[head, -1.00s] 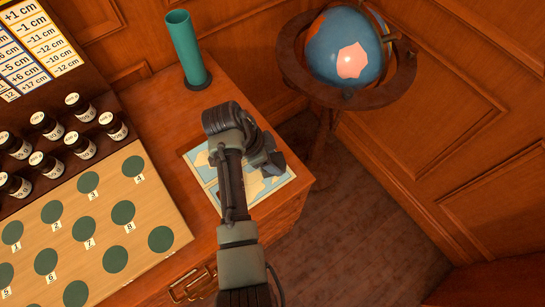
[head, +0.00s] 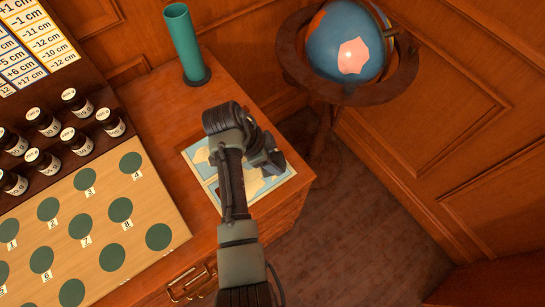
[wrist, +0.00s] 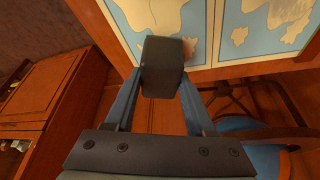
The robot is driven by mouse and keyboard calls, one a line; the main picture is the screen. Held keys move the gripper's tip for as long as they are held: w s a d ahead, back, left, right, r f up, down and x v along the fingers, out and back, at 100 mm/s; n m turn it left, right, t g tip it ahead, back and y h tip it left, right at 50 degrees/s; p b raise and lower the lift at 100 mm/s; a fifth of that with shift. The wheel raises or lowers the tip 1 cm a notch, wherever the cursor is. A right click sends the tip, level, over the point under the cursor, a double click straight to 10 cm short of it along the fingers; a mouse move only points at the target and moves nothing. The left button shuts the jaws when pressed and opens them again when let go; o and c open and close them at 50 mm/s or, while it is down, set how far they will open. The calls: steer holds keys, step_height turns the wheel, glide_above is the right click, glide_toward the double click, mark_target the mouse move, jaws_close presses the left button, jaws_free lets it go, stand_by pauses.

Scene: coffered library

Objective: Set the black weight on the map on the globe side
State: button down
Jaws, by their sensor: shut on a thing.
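The black weight (wrist: 163,68) is a dark block between the two blue fingers of my gripper (wrist: 162,82) in the wrist view. My gripper is shut on it. The map (head: 203,172), pale blue with cream land, lies at the right end of the wooden desk. In the head view my arm covers the map's middle, and my gripper is over its right part, on the globe side. The map also shows beyond the weight in the wrist view (wrist: 232,32). I cannot tell whether the weight touches it. The blue globe (head: 328,42) stands beyond the desk.
A teal cylinder (head: 184,45) stands at the desk's back. Several dark bottles (head: 75,101) and a board with green discs (head: 121,208) fill the left side. The globe's wooden ring stand (head: 345,95) is close to the desk's right edge.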

steer(key=shift+f, duration=0.2)
stand_by(0.3)
steer(key=shift+c, duration=1)
jaws_free()
steer(key=shift+o, duration=0.2)
steer(key=shift+s+f, duration=0.1)
steer(key=shift+f, duration=0.05)
steer(key=v, duration=1.3)
